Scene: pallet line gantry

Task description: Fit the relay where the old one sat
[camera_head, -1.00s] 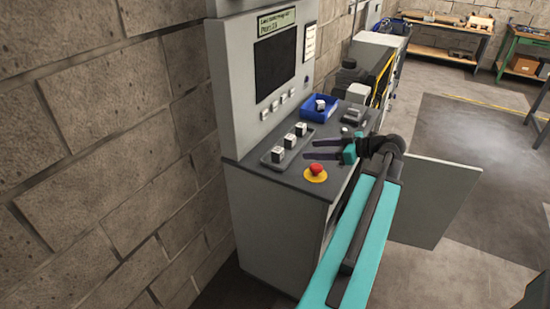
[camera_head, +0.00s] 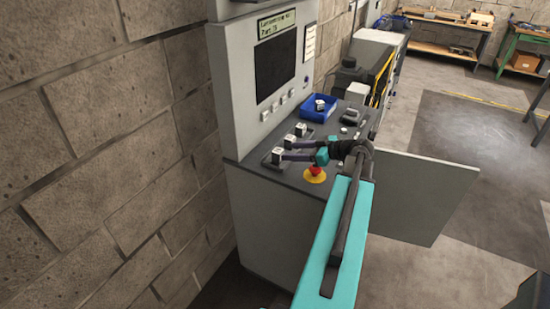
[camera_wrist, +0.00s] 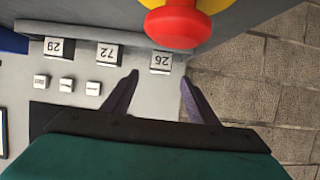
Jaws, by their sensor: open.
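Three small white blocks with dark number labels, which look like relays, stand in a row on a grey tray (camera_head: 268,160). The nearest relay (camera_head: 278,155) shows in the wrist view (camera_wrist: 161,61) with a label that looks like 26. The middle relay (camera_head: 289,140) and the far relay (camera_head: 300,130) carry other numbers. My gripper (camera_head: 287,149) is open, its dark fingers pointing at the nearest relay. In the wrist view my fingertips (camera_wrist: 158,76) are spread just short of that relay, one towards each side. A similar block (camera_head: 320,104) sits in a blue bin (camera_head: 308,114).
A red emergency stop (camera_head: 316,169) on a yellow disc stands close beside my gripper; it also shows in the wrist view (camera_wrist: 178,24). The console's upright panel (camera_head: 228,90) carries a screen (camera_head: 275,66) and several buttons. A dark fixture (camera_head: 350,117) sits right of the bin. An open grey door (camera_head: 425,195) hangs at right.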

